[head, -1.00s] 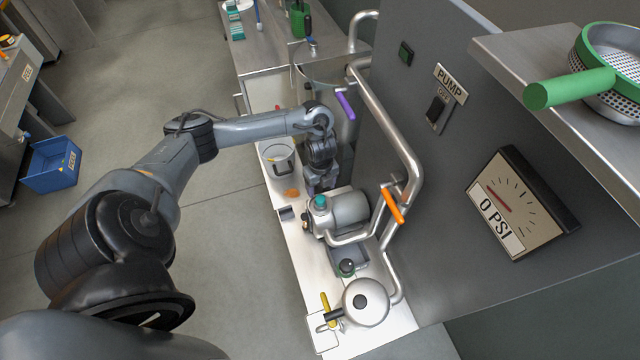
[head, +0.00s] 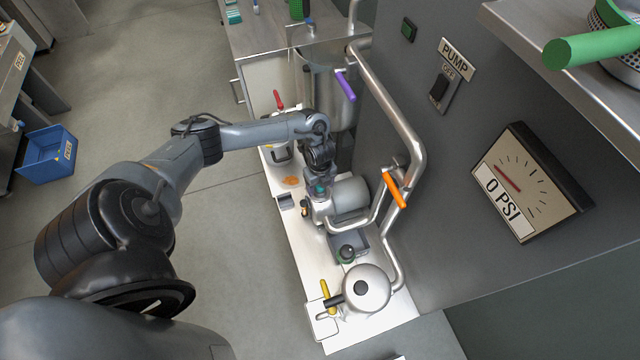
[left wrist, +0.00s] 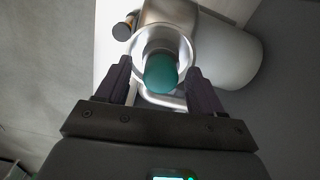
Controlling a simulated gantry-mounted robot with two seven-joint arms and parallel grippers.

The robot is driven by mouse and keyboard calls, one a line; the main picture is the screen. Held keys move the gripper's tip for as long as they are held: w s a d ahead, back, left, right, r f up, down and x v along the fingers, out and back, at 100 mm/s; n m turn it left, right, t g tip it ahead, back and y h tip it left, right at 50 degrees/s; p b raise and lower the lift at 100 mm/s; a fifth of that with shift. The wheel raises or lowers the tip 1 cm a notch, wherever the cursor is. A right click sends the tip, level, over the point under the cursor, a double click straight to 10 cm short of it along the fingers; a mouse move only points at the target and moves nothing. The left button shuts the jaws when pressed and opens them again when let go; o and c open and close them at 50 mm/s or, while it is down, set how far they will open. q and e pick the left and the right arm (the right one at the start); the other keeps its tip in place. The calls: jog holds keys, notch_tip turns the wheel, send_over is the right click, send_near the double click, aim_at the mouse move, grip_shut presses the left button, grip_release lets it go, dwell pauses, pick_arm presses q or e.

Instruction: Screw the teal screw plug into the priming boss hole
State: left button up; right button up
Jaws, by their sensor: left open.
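The teal screw plug (left wrist: 161,74) stands in the round metal boss (left wrist: 163,48) on top of the pump, between my left gripper's fingers in the left wrist view. In the head view the teal plug (head: 320,190) shows just below my left gripper (head: 320,181). My left gripper (left wrist: 160,84) is open, with a finger on each side of the plug and gaps between. How deep the plug sits in the hole cannot be told. My right gripper is not in view.
The silver pump body (head: 350,196) adjoins steel pipes, one with an orange lever (head: 395,190). A round steel vessel (head: 366,288) and yellow lever (head: 327,293) stand nearer. The gauge (head: 530,182) reads 0 PSI. A purple-handled valve (head: 346,86) is behind.

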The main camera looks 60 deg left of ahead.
pick_arm(q)
jog(key=c, duration=1.1)
jog(key=m, duration=1.2)
jog(key=shift+s+f, duration=0.1)
jog(key=shift+a, duration=0.1)
jog(key=o, duration=0.8)
